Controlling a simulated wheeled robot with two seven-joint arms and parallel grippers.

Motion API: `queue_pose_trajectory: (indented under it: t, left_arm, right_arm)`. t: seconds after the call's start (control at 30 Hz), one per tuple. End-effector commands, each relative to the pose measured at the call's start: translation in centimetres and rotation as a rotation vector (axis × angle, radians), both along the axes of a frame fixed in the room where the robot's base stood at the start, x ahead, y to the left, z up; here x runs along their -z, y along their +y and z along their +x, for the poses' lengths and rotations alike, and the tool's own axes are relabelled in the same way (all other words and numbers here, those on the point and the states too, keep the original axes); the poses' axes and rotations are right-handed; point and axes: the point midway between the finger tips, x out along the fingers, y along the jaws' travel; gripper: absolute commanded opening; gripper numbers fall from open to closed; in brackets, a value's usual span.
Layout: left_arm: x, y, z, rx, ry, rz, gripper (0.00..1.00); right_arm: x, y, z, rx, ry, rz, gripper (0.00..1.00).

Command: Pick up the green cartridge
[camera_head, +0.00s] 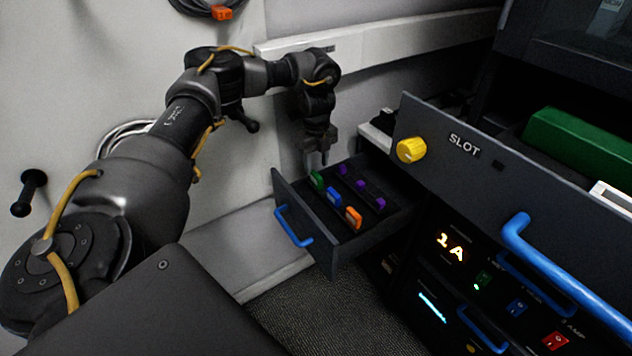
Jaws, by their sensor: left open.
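The green cartridge (317,181) stands in the small open drawer (322,237), at the left end of a row with a blue cartridge (334,196) and an orange cartridge (353,217). My left gripper (316,163) points down just above the green cartridge. Its fingers are open, and nothing shows between them. Whether the fingertips touch the cartridge I cannot tell. My right gripper is not in view.
Several purple pieces (361,185) sit behind the row in the drawer. A large open drawer marked SLOT (470,165), with a yellow knob (410,150) and blue handle (560,265), stands close on the right. A wall is behind my left arm.

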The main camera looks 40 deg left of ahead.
Motion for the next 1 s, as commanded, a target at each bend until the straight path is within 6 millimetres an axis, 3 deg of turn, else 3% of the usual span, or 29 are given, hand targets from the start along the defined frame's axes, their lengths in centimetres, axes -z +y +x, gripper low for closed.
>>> queue_pose_trajectory:
  t: [0.1,0.37,0.7,1.0]
  left_arm:
    - [1.4,0.0,0.0,0.000,0.001,0.000,0.42]
    - [2.2,-0.1,0.1,0.000,0.001,0.000,0.42]
    - [6.7,-0.1,0.6,0.000,0.001,0.000,0.42]
    - [7.1,-0.1,0.6,0.000,-0.001,0.000,0.42]
  right_arm:
    - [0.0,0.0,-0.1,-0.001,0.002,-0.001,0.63]
    - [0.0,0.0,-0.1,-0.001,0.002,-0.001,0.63]
    - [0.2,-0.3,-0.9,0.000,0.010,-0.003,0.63]
    - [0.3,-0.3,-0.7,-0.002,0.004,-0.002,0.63]
